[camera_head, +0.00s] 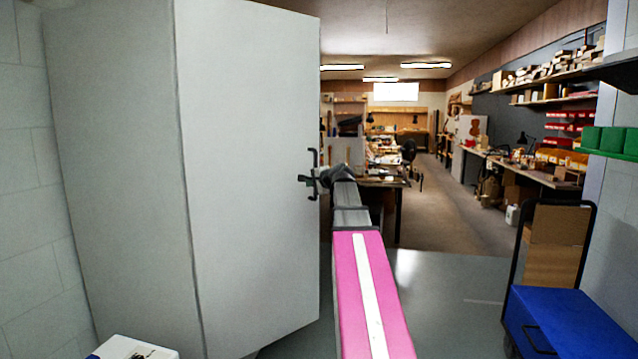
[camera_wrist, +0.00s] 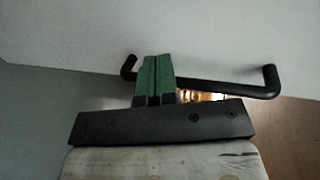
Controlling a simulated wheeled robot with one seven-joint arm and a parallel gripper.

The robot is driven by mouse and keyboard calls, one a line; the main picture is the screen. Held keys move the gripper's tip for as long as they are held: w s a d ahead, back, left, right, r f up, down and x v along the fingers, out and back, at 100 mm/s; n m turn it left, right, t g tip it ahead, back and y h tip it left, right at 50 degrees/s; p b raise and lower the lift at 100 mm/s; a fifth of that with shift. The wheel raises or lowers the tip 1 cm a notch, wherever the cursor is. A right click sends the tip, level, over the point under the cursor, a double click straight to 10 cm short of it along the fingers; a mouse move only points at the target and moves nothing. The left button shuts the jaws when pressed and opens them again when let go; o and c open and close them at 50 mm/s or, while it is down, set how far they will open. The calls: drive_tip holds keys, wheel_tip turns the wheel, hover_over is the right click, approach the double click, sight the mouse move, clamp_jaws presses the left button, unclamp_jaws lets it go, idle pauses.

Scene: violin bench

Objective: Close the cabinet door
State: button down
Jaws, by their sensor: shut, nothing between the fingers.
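The grey cabinet (camera_head: 120,170) stands at the left in the head view. A tall flat grey panel (camera_head: 250,170), apparently its door, extends right from the near vertical edge. How far the door stands open cannot be told. A black bar handle (camera_wrist: 225,88) shows in the wrist view against a pale surface. My gripper (camera_wrist: 154,60) has its green-padded fingers together, overlapping the handle's left part. Whether they touch it cannot be told. In the head view my gripper (camera_head: 311,181) is at the panel's right edge, small and partly hidden.
A blue cart (camera_head: 570,325) with an upright frame stands at the lower right. Green bins (camera_head: 610,141) sit on a shelf above it. A white box (camera_head: 130,348) is at the lower left. Workbenches lie farther back. The floor (camera_head: 460,285) between is clear.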

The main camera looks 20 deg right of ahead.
drive_tip(key=shift+r+x, duration=0.2)
drive_tip(key=shift+x, duration=0.7)
drive_tip(key=shift+r+x, duration=0.2)
drive_tip(key=shift+x, duration=0.65)
drive_tip(key=shift+r+x, duration=0.2)
drive_tip(key=shift+x, duration=0.7)
drive_tip(key=shift+w, duration=0.15)
